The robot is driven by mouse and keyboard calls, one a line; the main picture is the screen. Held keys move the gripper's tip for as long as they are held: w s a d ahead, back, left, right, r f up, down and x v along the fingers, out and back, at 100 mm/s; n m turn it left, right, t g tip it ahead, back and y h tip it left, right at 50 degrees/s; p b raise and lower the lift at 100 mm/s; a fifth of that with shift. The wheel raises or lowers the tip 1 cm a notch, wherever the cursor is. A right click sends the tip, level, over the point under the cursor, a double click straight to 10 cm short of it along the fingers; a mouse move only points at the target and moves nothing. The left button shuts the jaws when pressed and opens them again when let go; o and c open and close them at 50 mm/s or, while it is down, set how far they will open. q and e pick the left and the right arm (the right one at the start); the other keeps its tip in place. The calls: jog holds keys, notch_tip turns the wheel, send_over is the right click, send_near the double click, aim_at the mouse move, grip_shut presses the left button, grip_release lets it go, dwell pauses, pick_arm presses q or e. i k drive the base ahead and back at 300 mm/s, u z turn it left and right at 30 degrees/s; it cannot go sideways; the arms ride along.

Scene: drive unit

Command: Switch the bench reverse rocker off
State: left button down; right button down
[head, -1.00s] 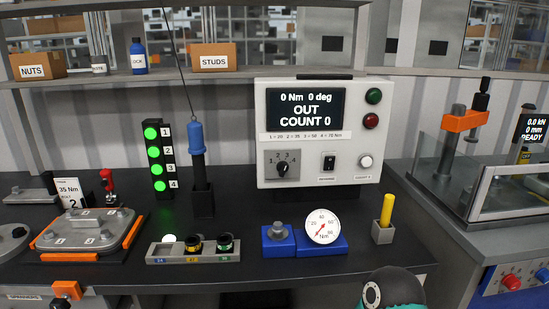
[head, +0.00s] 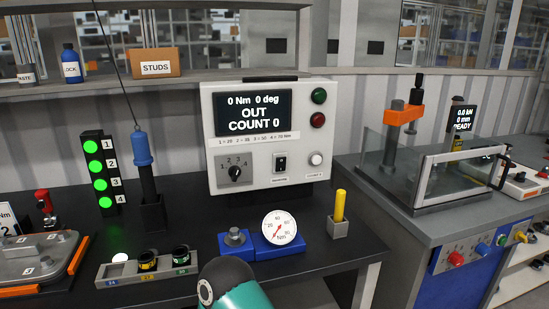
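The reverse rocker (head: 280,163) is a small black switch with a white centre on the front of the white control box (head: 327,150). It sits between the selector knob (head: 235,174) and a white round button (head: 316,159). Its position is too small to tell. The box's screen (head: 253,114) reads "0 Nm 0 deg OUT COUNT 0". A dark and teal rounded part of my arm shows at the bottom centre, below the bench front. Neither gripper's fingers are in view.
A blue torque tester with a dial (head: 279,227) and a yellow-handled tool in a grey holder (head: 340,206) stand before the box. A socket tray (head: 112,273) and blue hanging driver (head: 142,147) are left. A clear-walled press (head: 455,178) stands right.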

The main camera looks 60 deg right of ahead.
aim_at(280, 162)
jog(key=z, duration=0.2)
jog(key=k, duration=1.2)
jog(key=z, duration=0.7)
jog(key=i, duration=0.95)
